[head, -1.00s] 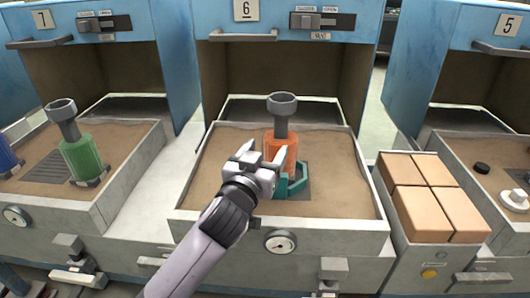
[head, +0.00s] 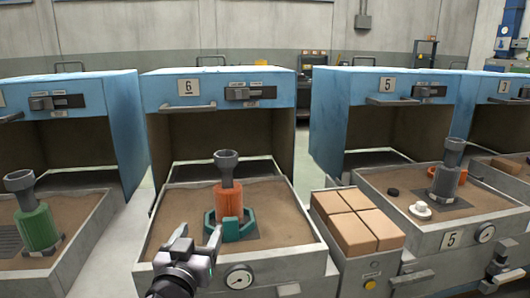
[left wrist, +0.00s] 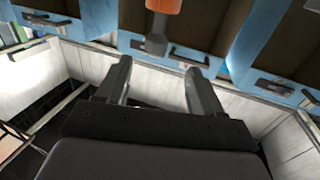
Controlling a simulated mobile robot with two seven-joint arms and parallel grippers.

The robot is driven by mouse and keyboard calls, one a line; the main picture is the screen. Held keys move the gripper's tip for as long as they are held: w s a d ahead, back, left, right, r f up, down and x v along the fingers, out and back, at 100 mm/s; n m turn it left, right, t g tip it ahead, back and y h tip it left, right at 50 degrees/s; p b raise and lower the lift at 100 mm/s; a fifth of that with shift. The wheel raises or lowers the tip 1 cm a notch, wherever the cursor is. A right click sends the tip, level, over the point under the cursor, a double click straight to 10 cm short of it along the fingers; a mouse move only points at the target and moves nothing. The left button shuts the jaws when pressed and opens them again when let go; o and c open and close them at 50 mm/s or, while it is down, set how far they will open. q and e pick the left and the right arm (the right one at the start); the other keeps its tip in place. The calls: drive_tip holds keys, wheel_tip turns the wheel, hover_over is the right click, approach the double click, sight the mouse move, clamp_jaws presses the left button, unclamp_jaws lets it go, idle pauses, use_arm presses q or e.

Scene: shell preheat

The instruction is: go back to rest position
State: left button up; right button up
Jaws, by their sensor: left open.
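My left gripper (head: 198,245) is open and empty at the front of station 6's sand tray (head: 165,232). It also shows open in the left wrist view (left wrist: 158,85), with nothing between its fingers. An orange shell (head: 229,200) with a grey funnel-topped neck (head: 226,165) stands upright in the tray. A teal holder (head: 240,229) sits around its base. The gripper is in front of the shell and appears apart from it. My right gripper is in neither view.
Blue furnace 6 (head: 219,85) stands open behind the tray. A box of tan blocks (head: 358,218) is to the right. A green shell (head: 37,226) stands on the left tray, a grey one (head: 446,182) at station 5. A gauge (head: 239,277) is on the tray's front.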

use_arm(q)
drive_tip(key=s+a+f+m+g+h, duration=0.1)
drive_tip(key=s+a+f+g, duration=0.25)
drive_tip(key=s+f, duration=1)
drive_tip(key=s+a+f+g, duration=0.2)
drive_tip(key=s+f+g, duration=0.2)
drive_tip(key=s+f, duration=0.95)
wheel_tip(320, 180, up, 10)
drive_tip(key=a+p, duration=0.1)
drive_tip(key=p, duration=1.3)
drive_tip(key=shift+s+a+r, duration=0.15)
drive_tip(key=shift+s+a, duration=0.05)
drive_tip(key=shift+a, duration=0.05)
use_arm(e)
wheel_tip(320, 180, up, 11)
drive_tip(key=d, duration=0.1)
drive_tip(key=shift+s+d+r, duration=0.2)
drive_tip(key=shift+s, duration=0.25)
use_arm(q)
drive_tip(key=c, duration=0.4)
drive_tip(key=shift+a+y, duration=0.1)
drive_tip(key=shift+y, duration=0.2)
drive_tip(key=shift+c, duration=0.3)
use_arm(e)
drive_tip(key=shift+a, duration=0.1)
